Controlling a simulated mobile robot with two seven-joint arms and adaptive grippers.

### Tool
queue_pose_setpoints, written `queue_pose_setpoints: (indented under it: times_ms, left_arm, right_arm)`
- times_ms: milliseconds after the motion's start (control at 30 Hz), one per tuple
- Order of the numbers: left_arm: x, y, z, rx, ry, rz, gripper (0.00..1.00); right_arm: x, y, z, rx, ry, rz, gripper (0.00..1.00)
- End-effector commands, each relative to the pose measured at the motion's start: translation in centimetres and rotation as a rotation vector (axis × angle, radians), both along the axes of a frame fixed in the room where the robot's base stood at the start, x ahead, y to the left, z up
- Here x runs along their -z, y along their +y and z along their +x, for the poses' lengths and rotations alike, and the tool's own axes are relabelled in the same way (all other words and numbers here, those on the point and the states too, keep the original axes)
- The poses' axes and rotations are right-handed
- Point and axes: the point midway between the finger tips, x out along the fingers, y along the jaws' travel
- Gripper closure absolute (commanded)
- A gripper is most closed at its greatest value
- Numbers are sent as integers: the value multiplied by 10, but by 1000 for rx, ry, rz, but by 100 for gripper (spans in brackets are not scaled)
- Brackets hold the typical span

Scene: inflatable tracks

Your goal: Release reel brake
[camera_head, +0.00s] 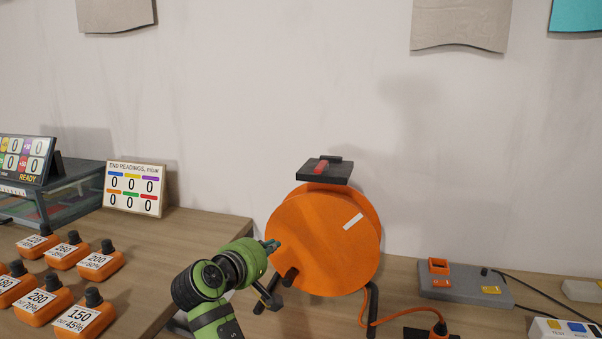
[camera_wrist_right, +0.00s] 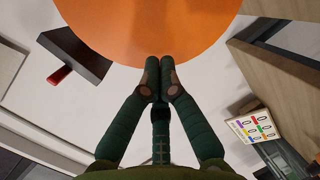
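The reel is a large orange disc (camera_head: 330,250) with a white stripe, standing upright on the table. A dark plate (camera_head: 335,172) sits on top of it and carries a small red lever (camera_head: 321,167), likely the brake. In the right wrist view the orange disc (camera_wrist_right: 150,25) fills the top, with the dark plate (camera_wrist_right: 82,52) and red lever (camera_wrist_right: 60,75) at upper left. My right gripper (camera_head: 272,246) is at the left part of the disc's face, below the plate. Its fingertips (camera_wrist_right: 160,62) are together with nothing seen between them; contact with the disc is unclear. My left gripper is out of view.
A dark knob (camera_head: 290,276) sticks out at the disc's lower left. Orange numbered units (camera_head: 70,251) and a readings board (camera_head: 134,188) stand left. A grey block (camera_head: 466,285) with orange parts and cables lies right. The wall is close behind.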

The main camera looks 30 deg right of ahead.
Motion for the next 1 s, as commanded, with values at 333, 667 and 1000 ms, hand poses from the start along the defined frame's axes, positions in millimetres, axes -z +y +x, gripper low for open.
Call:
queue_pose_setpoints:
  times_ms: [333,667,1000]
  left_arm:
    - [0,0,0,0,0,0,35]
    - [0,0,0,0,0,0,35]
    - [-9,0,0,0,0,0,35]
  right_arm:
    - [-133,18,13,71,-3,-263,100]
    - [-143,19,12,79,-3,-282,100]
    - [-145,-4,22,82,-1,-283,100]
